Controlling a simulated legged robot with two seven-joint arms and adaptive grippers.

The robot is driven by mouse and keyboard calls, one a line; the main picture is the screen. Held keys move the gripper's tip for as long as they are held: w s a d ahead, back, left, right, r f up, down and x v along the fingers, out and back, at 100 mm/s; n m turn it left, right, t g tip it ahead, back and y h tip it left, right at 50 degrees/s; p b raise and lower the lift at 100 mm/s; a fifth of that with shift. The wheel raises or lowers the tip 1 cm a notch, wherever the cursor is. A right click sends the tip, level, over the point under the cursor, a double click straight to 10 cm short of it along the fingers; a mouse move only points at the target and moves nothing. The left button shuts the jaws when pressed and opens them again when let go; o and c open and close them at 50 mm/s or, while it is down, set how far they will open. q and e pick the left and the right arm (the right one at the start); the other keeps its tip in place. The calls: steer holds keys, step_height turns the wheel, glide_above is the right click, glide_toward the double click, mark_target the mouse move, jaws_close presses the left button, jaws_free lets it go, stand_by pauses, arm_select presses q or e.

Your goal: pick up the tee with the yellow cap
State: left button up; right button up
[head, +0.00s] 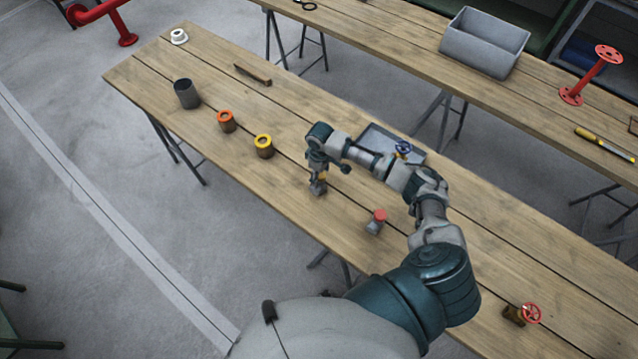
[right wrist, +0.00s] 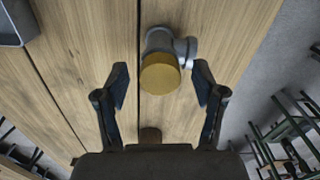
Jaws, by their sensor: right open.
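The tee is a grey pipe fitting with a yellow cap (right wrist: 161,74); in the right wrist view the cap faces the camera, and the grey body (right wrist: 160,42) with its side branch lies behind it. In the head view the tee (head: 318,188) is on the near wooden table, partly hidden under my right gripper (head: 317,172). My right gripper also shows in the right wrist view (right wrist: 160,85), pointing down with its fingers spread on either side of the cap. A gap shows on both sides, so it holds nothing. My left gripper is out of view.
A red-capped fitting (head: 376,222) stands to the right, and a grey tray (head: 376,136) with a blue-handled valve (head: 403,149) lies behind. A red-wheeled valve (head: 522,314) is at far right.

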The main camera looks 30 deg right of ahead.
steer(key=shift+d, duration=0.1)
jaws_close()
stand_by(0.4)
